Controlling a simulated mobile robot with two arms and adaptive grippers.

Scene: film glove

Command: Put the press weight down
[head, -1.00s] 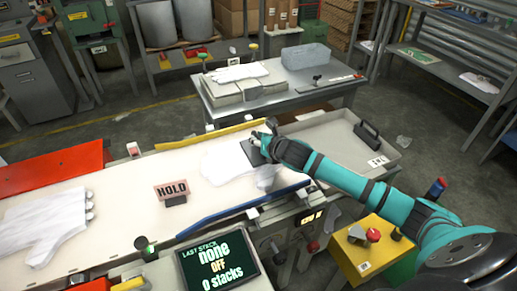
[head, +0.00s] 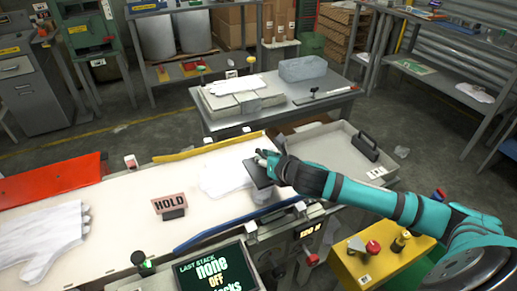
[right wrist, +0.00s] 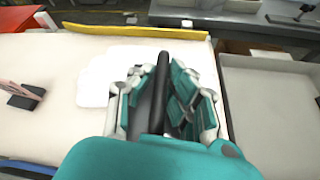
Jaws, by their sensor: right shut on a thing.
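The press weight (head: 258,174) is a dark plate with a black handle, which shows in the right wrist view (right wrist: 163,80). My right gripper (head: 268,159) is shut on the handle, with its fingers on both sides of it in the right wrist view (right wrist: 158,98). The weight is over the right part of a white film glove stack (head: 222,180) on the pale table (head: 120,215). The fingers hide part of the weight, and I cannot tell whether it touches the gloves. My left gripper is not in view.
A grey tray (head: 345,170) at the table's right holds another dark handled block (head: 366,146). A HOLD sign (head: 170,205) stands left of the gloves. Yellow (head: 205,149) and blue (head: 215,232) rails edge the table. A large white glove (head: 42,232) lies at the left.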

